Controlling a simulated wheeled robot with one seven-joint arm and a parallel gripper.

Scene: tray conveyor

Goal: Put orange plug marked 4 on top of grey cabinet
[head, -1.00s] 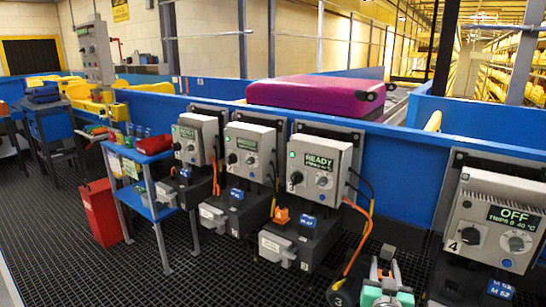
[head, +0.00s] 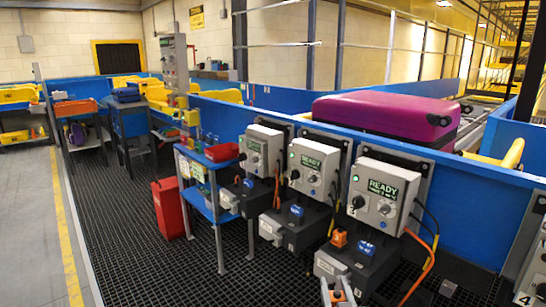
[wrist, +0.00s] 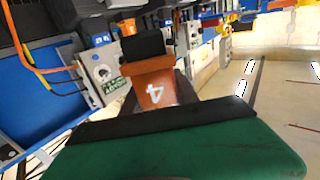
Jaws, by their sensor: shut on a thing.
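An orange plug (wrist: 153,88) with a white 4 is held in my gripper (wrist: 150,75) in the wrist view, between a dark pad and the black-edged green finger. In the head view my gripper (head: 338,286) shows at the bottom edge, partly cut off, with a bit of orange between its fingers. A grey upright cabinet (head: 173,62) stands at the back left, beyond the blue stand. Grey control boxes, one reading READY (head: 383,194), line the conveyor; the rightmost box (head: 535,270), marked 4, is cut off.
Another orange plug (head: 338,238) sits on the third station's dark base. A blue stand (head: 208,190) with a red tray (head: 222,152) and a red bin (head: 170,208) are left of the stations. A purple suitcase (head: 385,115) lies on the conveyor. Floor at left is clear.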

